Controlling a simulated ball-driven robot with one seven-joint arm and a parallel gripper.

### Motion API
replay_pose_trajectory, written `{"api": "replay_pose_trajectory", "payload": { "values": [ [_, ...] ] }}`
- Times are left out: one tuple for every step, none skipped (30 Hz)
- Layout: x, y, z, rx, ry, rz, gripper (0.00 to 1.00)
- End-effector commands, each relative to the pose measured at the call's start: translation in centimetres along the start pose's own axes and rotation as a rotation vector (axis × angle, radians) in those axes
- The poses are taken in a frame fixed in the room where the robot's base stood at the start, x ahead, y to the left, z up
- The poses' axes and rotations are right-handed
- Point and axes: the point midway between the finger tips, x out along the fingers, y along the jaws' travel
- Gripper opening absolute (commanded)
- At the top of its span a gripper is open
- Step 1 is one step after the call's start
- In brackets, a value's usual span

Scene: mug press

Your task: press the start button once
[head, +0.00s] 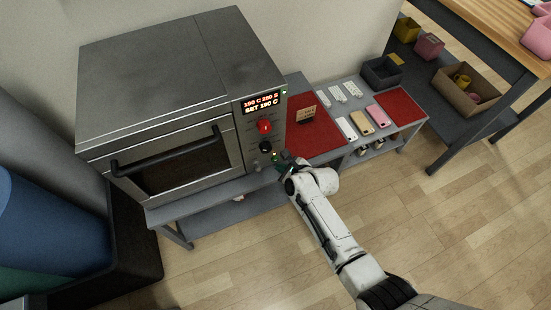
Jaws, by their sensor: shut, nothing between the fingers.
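A steel oven-like mug press (160,110) stands on a grey bench, its door shut. Its control panel at the right of the front has a lit display (262,103) with red text above white text reading SET 190 C. Below it are a red knob or button (264,127) and a black knob (265,146). A small green spot, possibly the start button, shows low on the panel beside my fingertips; I cannot tell it clearly. My gripper (281,161) is shut and empty, right at the panel's lower right. I cannot tell whether it touches the panel.
Right of the press are a red mat (312,140), several phone cases, another red mat (399,107) and a dark bin (382,72). A cardboard box (466,92) sits on the far-right shelf. The wooden floor (460,210) is clear at right.

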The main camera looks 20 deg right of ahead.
Motion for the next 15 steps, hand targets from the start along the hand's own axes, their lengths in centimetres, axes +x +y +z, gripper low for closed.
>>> {"api": "replay_pose_trajectory", "payload": {
  "values": [
    [0.0,0.0,0.0,0.0,0.0,0.0,0.0],
    [0.0,0.0,0.0,0.0,0.0,0.0,0.0],
    [0.0,0.0,0.0,0.0,0.0,0.0,0.0],
    [0.0,0.0,0.0,0.0,0.0,0.0,0.0],
    [0.0,0.0,0.0,0.0,0.0,0.0,0.0],
    [-0.1,0.1,-0.1,0.0,0.0,0.0,0.0],
    [-0.2,0.1,-0.1,0.0,0.0,0.0,0.0],
    [-0.3,0.2,-0.1,0.0,0.001,0.0,0.0],
    [-0.5,0.3,-0.2,0.0,0.001,0.0,0.0],
    [-0.7,0.4,-0.3,0.0,0.001,0.0,0.0],
    [-0.9,0.5,-0.4,0.001,0.001,0.0,0.0],
    [-1.2,0.7,-0.6,0.002,0.001,0.001,0.0],
    [-1.4,0.8,-0.7,0.002,0.001,0.001,0.0],
    [-1.6,1.0,-0.8,0.002,0.001,0.001,0.0],
    [-1.9,1.1,-1.0,0.002,0.001,0.001,0.0]
  ]
}}
